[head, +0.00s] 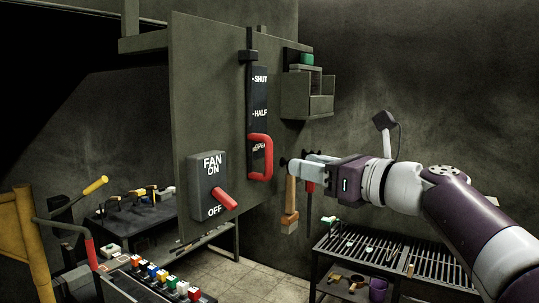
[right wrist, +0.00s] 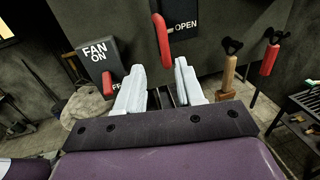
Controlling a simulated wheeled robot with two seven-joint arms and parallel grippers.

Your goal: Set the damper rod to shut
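The damper rod's red loop handle (head: 270,155) hangs on a dark vertical plate (head: 257,95) marked SHUT at the top, HALF in the middle and OPEN at the bottom. The handle is at the OPEN mark. My right gripper (head: 298,161) is just right of the handle in the head view, apart from it. In the right wrist view its two pale fingers (right wrist: 160,70) are spread with nothing between them, and the red handle (right wrist: 162,40) shows just beyond and above the gap. My left gripper is not in view.
A fan switch box (head: 206,177) with a red lever sits lower left on the same panel. A small shelf (head: 308,95) with a green item is at upper right. A wooden-handled tool (head: 290,205) and a red-handled one hang near my gripper. A grated bench (head: 375,250) stands below right.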

